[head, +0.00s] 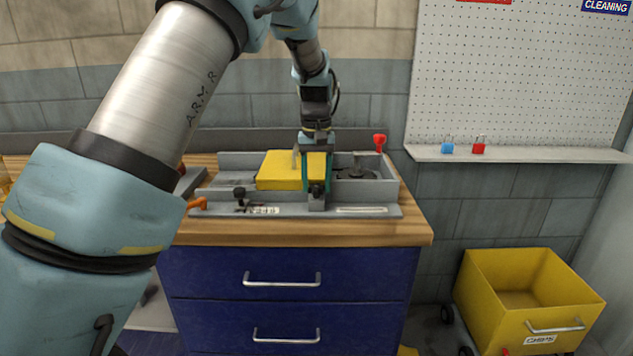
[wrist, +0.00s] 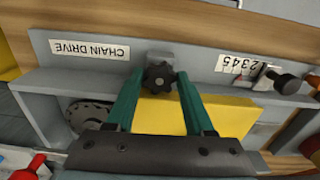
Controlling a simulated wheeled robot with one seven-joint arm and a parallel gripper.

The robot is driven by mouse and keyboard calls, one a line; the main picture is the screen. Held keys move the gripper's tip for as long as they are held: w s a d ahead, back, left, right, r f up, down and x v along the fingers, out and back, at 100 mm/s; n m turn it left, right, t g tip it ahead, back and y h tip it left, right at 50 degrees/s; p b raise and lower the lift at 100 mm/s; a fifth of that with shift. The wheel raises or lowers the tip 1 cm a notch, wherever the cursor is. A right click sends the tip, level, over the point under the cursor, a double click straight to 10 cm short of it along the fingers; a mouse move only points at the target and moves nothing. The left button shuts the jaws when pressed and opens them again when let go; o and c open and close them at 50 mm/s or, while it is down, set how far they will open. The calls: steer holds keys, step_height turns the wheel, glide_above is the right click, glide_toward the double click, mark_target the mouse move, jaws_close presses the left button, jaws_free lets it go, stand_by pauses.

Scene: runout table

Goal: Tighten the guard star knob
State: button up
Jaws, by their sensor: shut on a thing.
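The black guard star knob (wrist: 160,77) sits on a grey bracket at the front wall of the grey machine, and it also shows small and dark in the head view (head: 317,189). My gripper (wrist: 159,80) has its two green fingers on either side of the knob and is shut on it. In the head view my gripper (head: 317,184) points down over the front of the machine. I cannot tell how tight the knob is.
A black knob (head: 239,193) and an orange handle (head: 198,203) stand left of my gripper. A red knob (head: 379,140) rises at the back right. A sprocket (wrist: 89,115) lies inside the machine. A yellow chips bin (head: 528,295) stands on the floor at right.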

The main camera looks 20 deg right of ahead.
jaws_close()
steer(key=shift+m, duration=2.9)
steer(key=shift+w, duration=0.1)
steer(key=o, duration=0.9)
jaws_free()
steer(key=shift+c, duration=0.2)
steer(key=shift+a, duration=0.1)
